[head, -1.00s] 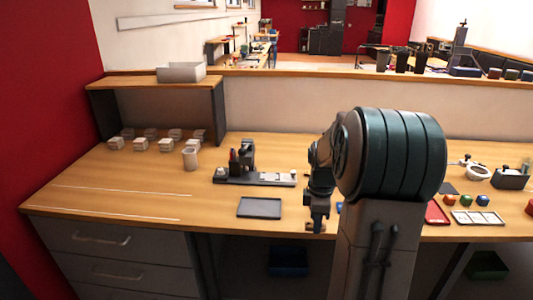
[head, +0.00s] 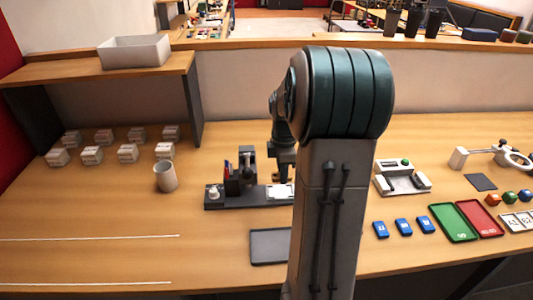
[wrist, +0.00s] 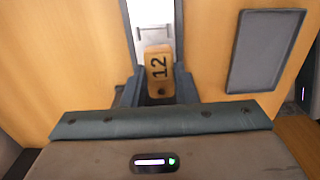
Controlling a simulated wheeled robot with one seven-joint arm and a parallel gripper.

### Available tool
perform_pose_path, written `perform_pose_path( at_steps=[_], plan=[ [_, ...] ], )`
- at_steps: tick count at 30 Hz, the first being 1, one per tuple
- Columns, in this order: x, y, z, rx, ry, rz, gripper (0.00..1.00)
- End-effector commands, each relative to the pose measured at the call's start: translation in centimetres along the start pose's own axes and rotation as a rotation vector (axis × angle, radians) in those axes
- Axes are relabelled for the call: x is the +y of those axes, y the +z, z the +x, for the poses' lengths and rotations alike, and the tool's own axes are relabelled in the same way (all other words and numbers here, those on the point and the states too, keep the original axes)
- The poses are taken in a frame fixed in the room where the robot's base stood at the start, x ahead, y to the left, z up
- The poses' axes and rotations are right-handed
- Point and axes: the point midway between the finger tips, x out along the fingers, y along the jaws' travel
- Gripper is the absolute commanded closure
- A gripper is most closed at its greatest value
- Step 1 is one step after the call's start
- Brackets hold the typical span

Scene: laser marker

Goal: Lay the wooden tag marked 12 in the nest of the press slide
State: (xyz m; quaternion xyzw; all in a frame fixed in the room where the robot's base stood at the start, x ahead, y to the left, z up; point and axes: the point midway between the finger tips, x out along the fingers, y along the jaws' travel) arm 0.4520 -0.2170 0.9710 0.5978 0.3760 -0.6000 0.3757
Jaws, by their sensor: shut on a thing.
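The wooden tag marked 12 (wrist: 159,68) is between the fingers of my gripper (wrist: 158,90) in the wrist view, its number facing the camera. The press (head: 246,172) stands on a dark base in the head view. Its slide, with a pale plate (head: 279,192), extends to the right. My gripper (head: 283,172) is over the right part of this slide, partly hidden by my arm. In the wrist view the pale slide (wrist: 153,12) lies beyond the tag, roughly in line with it. I cannot tell how high the tag is above it, and the nest is not clear.
A dark tray (head: 268,247) lies in front of the press; it also shows in the wrist view (wrist: 265,50). A cup (head: 165,177) stands to the left. Blue pieces (head: 403,227), a green tray (head: 453,223) and a pale device (head: 402,178) are to the right. The left front bench is clear.

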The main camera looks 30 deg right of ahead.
Motion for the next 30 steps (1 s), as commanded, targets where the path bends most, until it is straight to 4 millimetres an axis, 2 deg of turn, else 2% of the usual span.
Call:
perform_pose_path(
  at_steps=[8, 20, 30],
  plan=[
    [0.0, 0.0, 0.6, 0.000, 0.000, 0.001, 0.95],
    [0.0, 0.0, 4.0, 0.000, 0.000, 0.000, 0.95],
    [0.0, 0.0, 5.0, 0.000, 0.000, 0.000, 0.95]
  ],
)
